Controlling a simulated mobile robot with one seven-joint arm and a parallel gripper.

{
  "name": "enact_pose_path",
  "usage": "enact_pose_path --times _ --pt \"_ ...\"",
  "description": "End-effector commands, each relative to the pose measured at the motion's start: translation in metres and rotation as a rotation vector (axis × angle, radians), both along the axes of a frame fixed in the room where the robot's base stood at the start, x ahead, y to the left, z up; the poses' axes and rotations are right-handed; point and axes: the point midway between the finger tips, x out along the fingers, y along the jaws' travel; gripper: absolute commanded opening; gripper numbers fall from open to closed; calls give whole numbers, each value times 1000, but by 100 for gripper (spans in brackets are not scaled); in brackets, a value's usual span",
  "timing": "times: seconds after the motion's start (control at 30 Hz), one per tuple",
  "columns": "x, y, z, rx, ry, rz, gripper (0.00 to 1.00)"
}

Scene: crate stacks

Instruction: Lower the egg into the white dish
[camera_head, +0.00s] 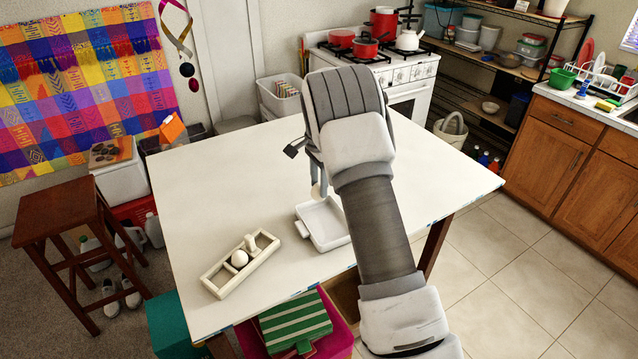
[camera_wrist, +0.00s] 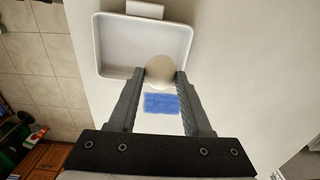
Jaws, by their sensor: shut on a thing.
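My gripper (camera_wrist: 160,78) is shut on a pale egg (camera_wrist: 160,67), held between its fingertips. In the head view the egg (camera_head: 317,192) shows below the fingers, partly hidden by my arm. The white dish (camera_head: 307,232) is shallow and rectangular and sits on the white table. The wrist view shows the dish (camera_wrist: 103,45) from above, with an empty floor where visible. There the egg overlaps the dish's near wall, toward its right end. I cannot tell the exact height of the egg above the dish.
A cream tray (camera_head: 218,291) with compartments stands left of the dish on the table (camera_head: 200,185) and holds another egg (camera_head: 239,258). A blue patch (camera_wrist: 161,103) shows between my fingers in the wrist view. The table's far left part is clear.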

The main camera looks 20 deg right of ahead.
Motion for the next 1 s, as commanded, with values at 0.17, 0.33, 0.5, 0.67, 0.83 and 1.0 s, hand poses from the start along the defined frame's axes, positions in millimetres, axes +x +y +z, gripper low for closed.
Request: enact_pose_path --times 0.17,0.33,0.5,0.67,0.83,1.0 --pt "0 0 -1 0 0 0 30" --pt "0 0 -8 0 1 0 30" --pt "0 0 -16 0 1 0 30" --pt "0 0 -24 0 0 0 30" --pt "0 0 -29 0 -1 0 30" --pt "0 0 -29 0 -1 0 30"
